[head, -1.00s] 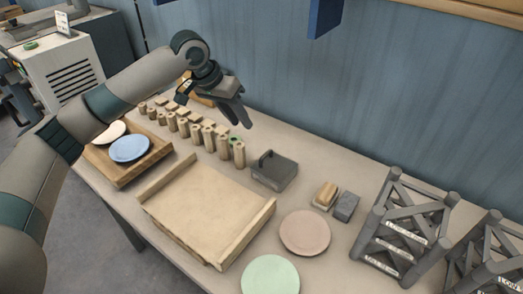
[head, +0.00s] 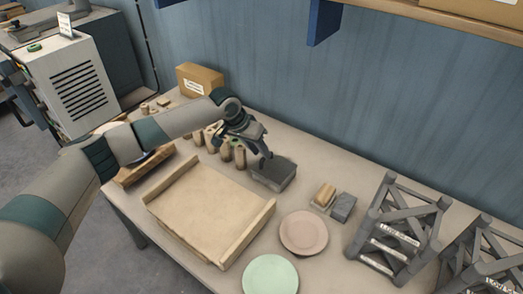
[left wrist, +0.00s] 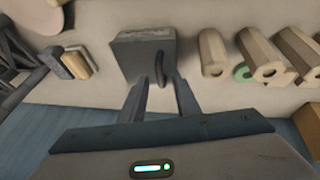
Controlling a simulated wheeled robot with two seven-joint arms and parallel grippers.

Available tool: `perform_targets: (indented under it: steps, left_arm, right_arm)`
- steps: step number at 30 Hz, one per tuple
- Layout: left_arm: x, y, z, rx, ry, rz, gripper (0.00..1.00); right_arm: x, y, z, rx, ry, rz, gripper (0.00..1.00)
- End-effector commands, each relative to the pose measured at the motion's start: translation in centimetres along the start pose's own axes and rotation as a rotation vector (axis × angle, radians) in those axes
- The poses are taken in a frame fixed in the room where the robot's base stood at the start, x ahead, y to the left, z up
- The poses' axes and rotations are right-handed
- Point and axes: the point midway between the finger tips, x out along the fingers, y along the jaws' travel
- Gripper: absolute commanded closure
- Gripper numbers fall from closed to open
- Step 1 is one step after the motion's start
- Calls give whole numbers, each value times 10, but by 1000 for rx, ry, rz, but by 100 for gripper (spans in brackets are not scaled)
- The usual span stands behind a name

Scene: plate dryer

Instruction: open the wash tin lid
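The wash tin (head: 275,174) is a dark grey box with a lid, standing on the table right of the wooden pegs. It also shows in the left wrist view (left wrist: 135,52), with an upright dark handle (left wrist: 161,66) at one side of its lid. The lid looks shut. My left gripper (head: 266,158) is over the tin's left end. In the left wrist view its two fingers (left wrist: 160,82) are apart, with the handle's near end between or just beyond the tips. I cannot tell whether they touch it. My right gripper is not in view.
Several wooden pegs (head: 240,157) stand left of the tin. A wooden tray (head: 208,210) lies in front. A sponge (head: 324,195) and a grey block (head: 343,207) lie to the right, with a pink plate (head: 303,232), a green plate (head: 270,276) and grey racks (head: 398,228).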

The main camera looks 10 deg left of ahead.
Motion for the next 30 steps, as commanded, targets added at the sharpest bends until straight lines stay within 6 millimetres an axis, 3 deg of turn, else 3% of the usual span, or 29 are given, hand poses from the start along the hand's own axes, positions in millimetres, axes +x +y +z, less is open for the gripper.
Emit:
perform_targets:
  steps: [6,17,21,30]
  left_arm:
    - [17,0,0,-1,0,-1,71]
    - [20,0,0,0,1,0,71]
    - [20,0,0,0,0,0,100]
    - [20,0,-3,3,0,-6,100]
  right_arm:
    - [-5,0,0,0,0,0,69]
    - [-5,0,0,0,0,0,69]
    - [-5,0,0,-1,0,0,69]
    - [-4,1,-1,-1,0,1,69]
